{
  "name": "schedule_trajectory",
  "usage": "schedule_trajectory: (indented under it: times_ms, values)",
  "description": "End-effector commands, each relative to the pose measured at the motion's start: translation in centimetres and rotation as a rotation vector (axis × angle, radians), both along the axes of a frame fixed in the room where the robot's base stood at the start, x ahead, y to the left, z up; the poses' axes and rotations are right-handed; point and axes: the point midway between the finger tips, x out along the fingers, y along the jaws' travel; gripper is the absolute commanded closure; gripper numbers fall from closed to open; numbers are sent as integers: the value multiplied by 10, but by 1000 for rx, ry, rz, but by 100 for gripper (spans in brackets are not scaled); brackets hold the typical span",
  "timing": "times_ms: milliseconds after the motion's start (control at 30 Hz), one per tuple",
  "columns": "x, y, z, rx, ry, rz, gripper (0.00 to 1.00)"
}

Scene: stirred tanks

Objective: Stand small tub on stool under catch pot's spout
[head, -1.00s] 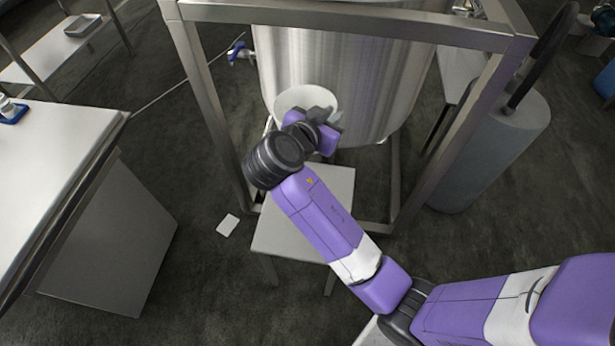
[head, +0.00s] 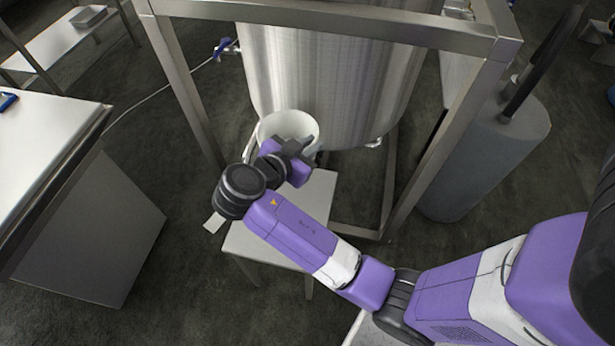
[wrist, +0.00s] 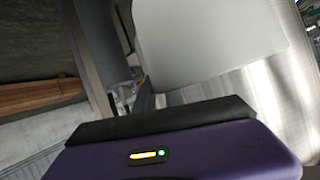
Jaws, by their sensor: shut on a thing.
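The small white tub (head: 304,124) is held in my gripper (head: 291,146), which is shut on its near side. In the head view the tub is in front of the big steel tank's lower wall, beyond and above the stool. In the wrist view the tub (wrist: 205,40) fills the upper middle, past the dark gripper edge (wrist: 160,122). The pale square stool (head: 318,205) stands below, partly hidden by my arm. A blue-handled valve (head: 224,47) sticks out at the tank's left. I cannot tell whether this tank is the catch pot or whether the valve is its spout.
The steel tank (head: 335,80) stands inside a metal frame (head: 185,95), whose posts flank the stool. A grey cylinder (head: 487,150) stands at right, a white-topped bench (head: 45,150) at left. Dark floor is open between bench and frame.

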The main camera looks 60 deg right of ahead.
Motion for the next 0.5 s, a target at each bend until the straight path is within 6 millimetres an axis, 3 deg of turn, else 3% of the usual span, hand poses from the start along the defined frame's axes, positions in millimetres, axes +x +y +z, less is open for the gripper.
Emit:
schedule_trajectory:
  times_ms: [100, 233, 500]
  values:
    - [-1, 0, -33, 0, 5, 0, 100]
    - [0, 0, -61, 0, 4, 2, 100]
    - [0, 0, -86, 0, 0, 1, 100]
